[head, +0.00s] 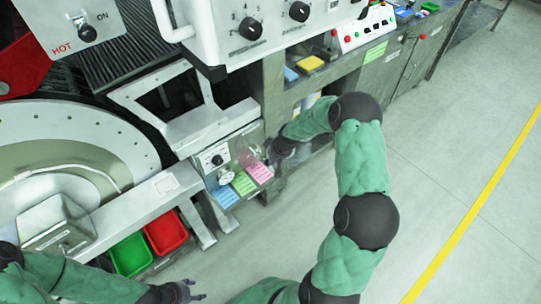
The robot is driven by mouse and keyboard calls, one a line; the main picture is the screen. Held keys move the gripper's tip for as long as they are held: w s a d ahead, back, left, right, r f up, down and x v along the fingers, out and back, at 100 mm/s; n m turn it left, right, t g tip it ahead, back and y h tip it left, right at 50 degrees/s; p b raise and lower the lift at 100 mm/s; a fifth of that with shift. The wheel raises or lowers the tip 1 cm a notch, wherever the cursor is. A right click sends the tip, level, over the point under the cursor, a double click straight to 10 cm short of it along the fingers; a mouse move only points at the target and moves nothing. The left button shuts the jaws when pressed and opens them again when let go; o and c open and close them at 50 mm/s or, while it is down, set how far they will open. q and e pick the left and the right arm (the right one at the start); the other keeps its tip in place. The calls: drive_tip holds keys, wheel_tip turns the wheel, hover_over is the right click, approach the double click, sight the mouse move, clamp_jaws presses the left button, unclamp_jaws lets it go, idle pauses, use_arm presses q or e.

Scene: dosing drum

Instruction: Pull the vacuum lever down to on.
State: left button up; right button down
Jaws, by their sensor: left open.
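I cannot pick out the vacuum lever for certain. A small control panel (211,157) with a black knob and a round white dial stands left of centre, with blue, green and pink labels along its lower edge. My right gripper (268,153) is at the right end of this panel, close to the pink label; its fingers are small and partly hidden, so touching or apart cannot be told. My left gripper (190,291) is open and empty low in the picture, over the floor, well below the panel.
A large round drum (70,135) fills the left side. A green bin (131,255) and a red bin (166,232) sit below its frame. A white cabinet with black knobs (251,28) hangs above the small panel. Floor (440,190) is clear at right.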

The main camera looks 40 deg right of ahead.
drive_tip(key=shift+s+f, duration=0.25)
drive_tip(key=shift+f, duration=0.4)
idle(0.3)
